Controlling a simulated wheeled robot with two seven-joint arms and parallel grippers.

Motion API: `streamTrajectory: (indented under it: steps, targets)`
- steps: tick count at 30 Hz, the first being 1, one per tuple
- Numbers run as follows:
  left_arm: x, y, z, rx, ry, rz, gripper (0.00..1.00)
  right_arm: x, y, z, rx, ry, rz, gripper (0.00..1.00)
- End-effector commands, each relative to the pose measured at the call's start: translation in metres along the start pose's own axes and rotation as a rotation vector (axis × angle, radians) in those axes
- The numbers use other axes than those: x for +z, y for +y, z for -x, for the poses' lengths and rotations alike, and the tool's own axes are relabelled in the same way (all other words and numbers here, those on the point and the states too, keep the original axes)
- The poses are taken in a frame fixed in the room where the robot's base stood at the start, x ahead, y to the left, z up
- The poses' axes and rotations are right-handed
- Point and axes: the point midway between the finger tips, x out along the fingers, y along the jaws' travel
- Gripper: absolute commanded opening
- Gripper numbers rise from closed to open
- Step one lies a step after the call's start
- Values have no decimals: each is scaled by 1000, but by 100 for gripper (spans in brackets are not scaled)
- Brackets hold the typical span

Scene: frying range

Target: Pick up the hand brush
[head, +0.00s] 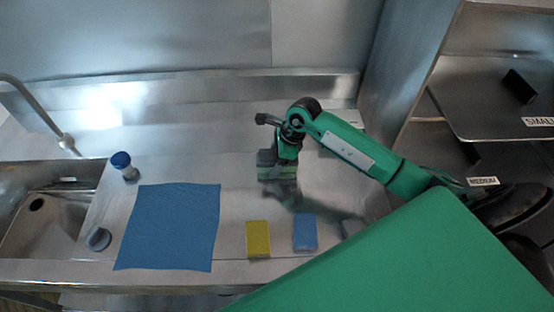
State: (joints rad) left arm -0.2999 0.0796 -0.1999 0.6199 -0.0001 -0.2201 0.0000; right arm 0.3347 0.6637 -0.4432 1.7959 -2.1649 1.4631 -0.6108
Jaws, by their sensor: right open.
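I cannot make out a hand brush for certain. A small green block (277,174) lies on the steel counter directly below my right gripper (270,160); it may be the brush, but the gripper and wrist hide part of it. My right gripper is open and points down at the block. I cannot tell whether its fingers touch the block or stand around it. My left gripper is not in view.
The steel counter (215,165) also bears a blue cloth (168,226), a yellow sponge (258,239), a blue sponge (305,232), a blue-capped bottle (123,165) and a small round object (98,239). A sink (38,215) is left; shelves (490,95) stand right.

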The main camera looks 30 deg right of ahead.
Motion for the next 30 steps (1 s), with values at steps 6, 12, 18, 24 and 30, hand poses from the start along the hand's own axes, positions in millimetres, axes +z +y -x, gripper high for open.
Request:
streamTrajectory:
  steps: [6, 12, 18, 24, 30]
  targets:
    - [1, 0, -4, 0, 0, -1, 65, -1, 0, -2, 0, 0, 1, 69]
    - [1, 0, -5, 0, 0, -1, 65, -1, 0, -2, 0, -1, 0, 57]
    - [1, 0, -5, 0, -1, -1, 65, -1, 0, -2, 0, 0, 0, 18]
    - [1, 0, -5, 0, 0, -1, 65, -1, 0, -2, 0, -1, 0, 18]
    - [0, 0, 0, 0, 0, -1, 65, 0, 0, 1, 0, -1, 0, 18]
